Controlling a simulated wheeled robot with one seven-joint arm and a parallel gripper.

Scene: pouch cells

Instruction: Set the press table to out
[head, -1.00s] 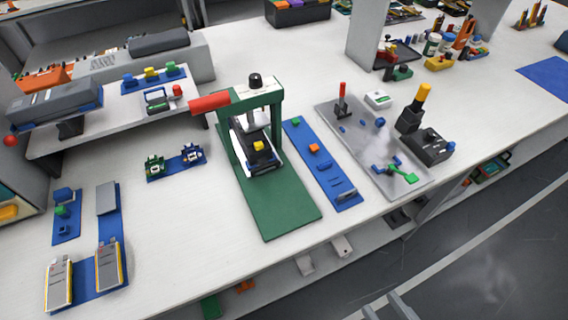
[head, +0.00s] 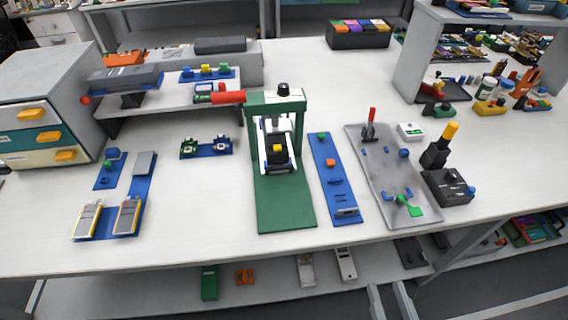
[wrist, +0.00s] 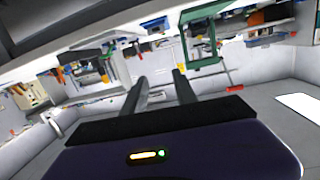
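The green press (head: 284,203) stands on the workbench in the middle of the head view. Its frame carries a red lever (head: 228,97) pointing left and a black knob on top. The press table (head: 277,163), a dark block with a yellow piece on it, sits between the uprights at the rear of the green base; the base in front of it is bare. My gripper (head: 391,300) shows at the bottom edge, in front of the bench and well away from the press. In the wrist view its two fingers (wrist: 160,88) are apart with nothing between them.
A blue strip (head: 334,193) with small parts and a grey plate (head: 387,205) with a red lever and green clamp lie right of the press. Pouch cells (head: 127,215) on a blue holder lie left. A shelf (head: 240,291) runs below the bench.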

